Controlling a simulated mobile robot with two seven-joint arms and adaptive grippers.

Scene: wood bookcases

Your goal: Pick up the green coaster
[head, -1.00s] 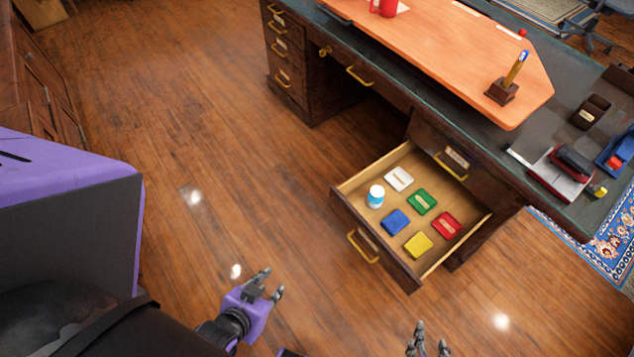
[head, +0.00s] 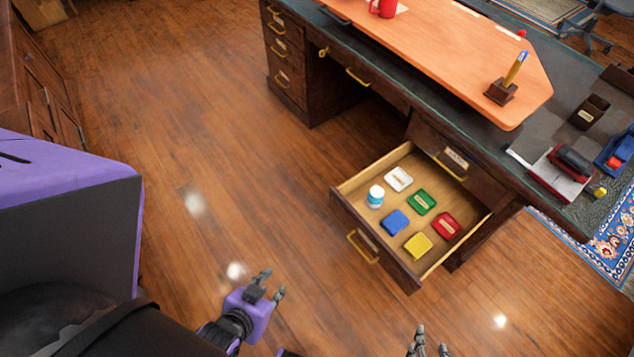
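The green coaster (head: 421,202) is a small square with a pale label. It lies flat in the open desk drawer (head: 350,209), between the white and red squares. My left gripper (head: 269,285) is at the bottom middle, over the floor and left of the drawer. Its fingers are apart with nothing between them. My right gripper (head: 429,345) shows only its fingertips at the bottom edge, below the drawer front. Its fingers are apart and look empty. Both grippers are well away from the green coaster.
The drawer also holds a white square (head: 398,179), a blue square (head: 395,222), a red square (head: 446,226), a yellow square (head: 418,245) and a white-and-blue bottle (head: 375,197). The desk (head: 430,112) stands behind. The wood floor (head: 200,130) on the left is clear.

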